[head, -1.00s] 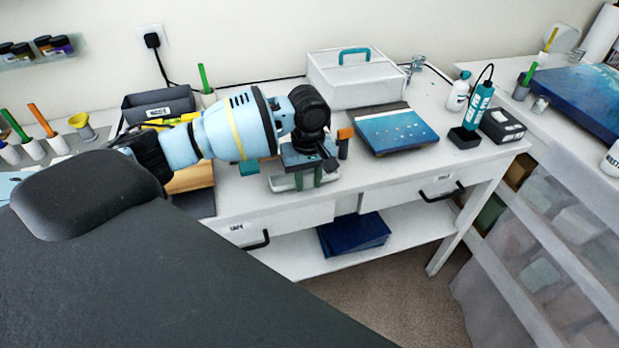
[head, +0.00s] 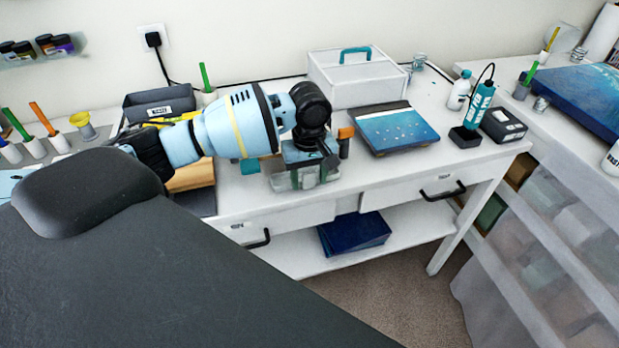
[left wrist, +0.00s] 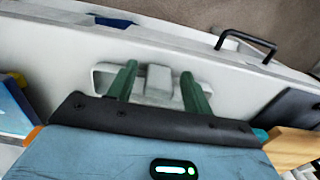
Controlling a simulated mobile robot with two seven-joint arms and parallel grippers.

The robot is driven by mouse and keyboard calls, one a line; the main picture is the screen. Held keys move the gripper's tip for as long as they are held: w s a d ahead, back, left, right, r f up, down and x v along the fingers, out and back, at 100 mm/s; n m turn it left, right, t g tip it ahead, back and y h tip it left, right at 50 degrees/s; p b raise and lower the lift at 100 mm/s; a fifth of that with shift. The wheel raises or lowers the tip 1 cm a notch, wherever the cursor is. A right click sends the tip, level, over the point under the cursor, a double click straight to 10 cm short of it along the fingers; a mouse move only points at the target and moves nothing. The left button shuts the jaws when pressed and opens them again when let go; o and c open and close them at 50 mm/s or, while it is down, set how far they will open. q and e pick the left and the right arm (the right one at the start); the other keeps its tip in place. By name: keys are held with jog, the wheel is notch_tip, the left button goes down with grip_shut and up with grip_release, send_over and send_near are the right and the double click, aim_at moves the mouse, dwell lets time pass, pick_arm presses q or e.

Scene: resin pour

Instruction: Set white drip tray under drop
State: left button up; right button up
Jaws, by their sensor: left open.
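The white drip tray (head: 285,183) is a low pale tray near the front edge of the white table. My left gripper (head: 305,178) is above it, pointing down, and covers part of it. In the left wrist view the tray (left wrist: 158,84) shows a raised middle block. The two green fingers of the left gripper (left wrist: 158,88) are apart, with the block between them; I cannot tell whether they touch the tray. A blue seascape panel (head: 397,130) lies to the right of the tray. No drop can be made out. My right gripper is not in view.
A white box with a teal handle (head: 355,78) stands behind the panel. A small orange-topped item (head: 345,141) is close right of the gripper. A teal block (head: 249,166) is to its left. The table right of the panel's front is partly clear.

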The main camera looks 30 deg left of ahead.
aim_at(309, 173)
pick_arm(q)
notch_tip(309, 173, up, 12)
jog(key=p, duration=0.1)
jog(key=s+d+f+m+t+h, duration=0.35)
jog(key=d+f, duration=0.35)
jog(key=f, duration=0.6)
jog(key=s+d+f+m+t+h, duration=0.2)
jog(key=s+d+f+m, duration=0.2)
jog(key=d+f, duration=0.65)
jog(key=s+a+f+m+t+y, duration=0.2)
jog(key=s+a+f, duration=0.2)
jog(key=s, duration=0.6)
jog(key=s+a+f+m+t+y, duration=0.1)
jog(key=s+a+f, duration=0.3)
jog(key=s, duration=0.5)
jog(key=shift+s+a+f+m+t+y, duration=0.2)
jog(key=shift+s+f+m+t+y, duration=0.3)
jog(key=shift+f+m, duration=0.4)
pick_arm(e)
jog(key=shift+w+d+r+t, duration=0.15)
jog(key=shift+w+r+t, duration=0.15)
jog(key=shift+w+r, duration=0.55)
pick_arm(q)
jog(key=shift+w, duration=0.1)
